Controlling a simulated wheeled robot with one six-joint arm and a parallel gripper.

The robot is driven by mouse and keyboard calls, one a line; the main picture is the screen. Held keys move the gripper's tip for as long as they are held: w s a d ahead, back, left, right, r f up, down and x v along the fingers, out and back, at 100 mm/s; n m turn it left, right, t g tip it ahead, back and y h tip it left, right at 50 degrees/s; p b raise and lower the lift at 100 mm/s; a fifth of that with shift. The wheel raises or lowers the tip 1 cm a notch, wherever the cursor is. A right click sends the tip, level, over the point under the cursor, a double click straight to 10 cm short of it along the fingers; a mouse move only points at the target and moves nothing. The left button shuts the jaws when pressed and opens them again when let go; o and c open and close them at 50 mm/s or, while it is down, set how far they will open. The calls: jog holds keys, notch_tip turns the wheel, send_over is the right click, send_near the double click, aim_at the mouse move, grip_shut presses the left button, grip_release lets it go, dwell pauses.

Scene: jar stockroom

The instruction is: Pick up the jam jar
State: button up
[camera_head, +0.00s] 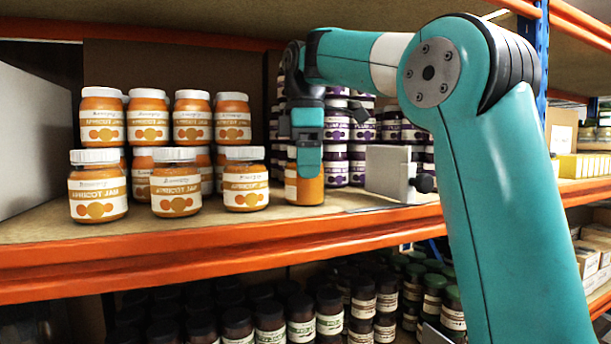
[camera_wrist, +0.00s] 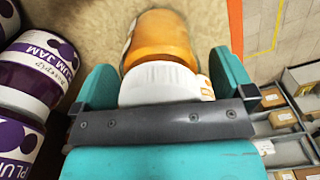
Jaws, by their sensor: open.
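An apricot jam jar (camera_head: 304,190) with an orange body stands at the right end of the front row on the shelf. My gripper (camera_head: 308,160) hides its lid and upper part in the head view. In the wrist view, the jar's white lid and orange body (camera_wrist: 162,42) show between the two teal fingers of my gripper (camera_wrist: 158,78). The fingers are open, one on each side of the jar. I cannot tell whether either finger touches it.
Several other apricot jam jars (camera_head: 176,185) stand to the left, some stacked. Purple plum jam jars (camera_head: 337,125) stand behind and right, and close on the left in the wrist view (camera_wrist: 30,75). A white panel (camera_head: 388,172) stands right of the jar. An orange shelf edge (camera_head: 200,255) runs in front.

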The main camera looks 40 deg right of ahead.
jog(key=shift+f, duration=0.1)
jog(key=c, duration=1.3)
notch_tip(320, 180, up, 10)
jog(key=p, duration=0.3)
